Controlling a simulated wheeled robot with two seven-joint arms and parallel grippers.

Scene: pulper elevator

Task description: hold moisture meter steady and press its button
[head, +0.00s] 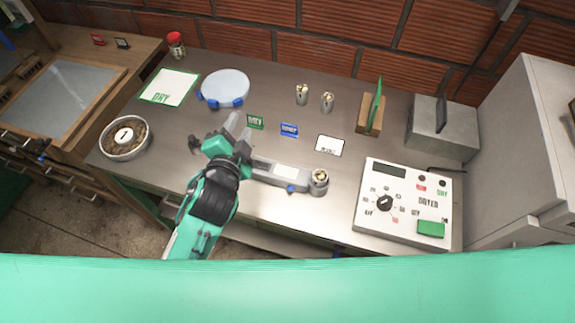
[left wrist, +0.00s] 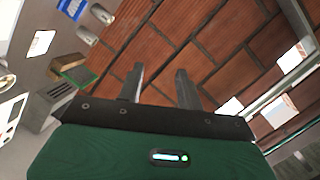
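The moisture meter (head: 278,171) is a grey handheld device with a pale screen, lying on the metal bench in the head view. A small blue button (head: 291,188) is on its near side, and a round cup of beans (head: 319,180) is at its right end. My left gripper (head: 240,124) is beside and behind the meter's left end, its fingers pointing away toward the wall. The gripper and forearm cover part of that left end. In the left wrist view its two fingers (left wrist: 160,80) stand apart with only brick wall between them. My right gripper is not in view.
A white dryer panel (head: 405,205) with a dial and green button stands right of the meter. A grey box (head: 441,128) stands at the back right.

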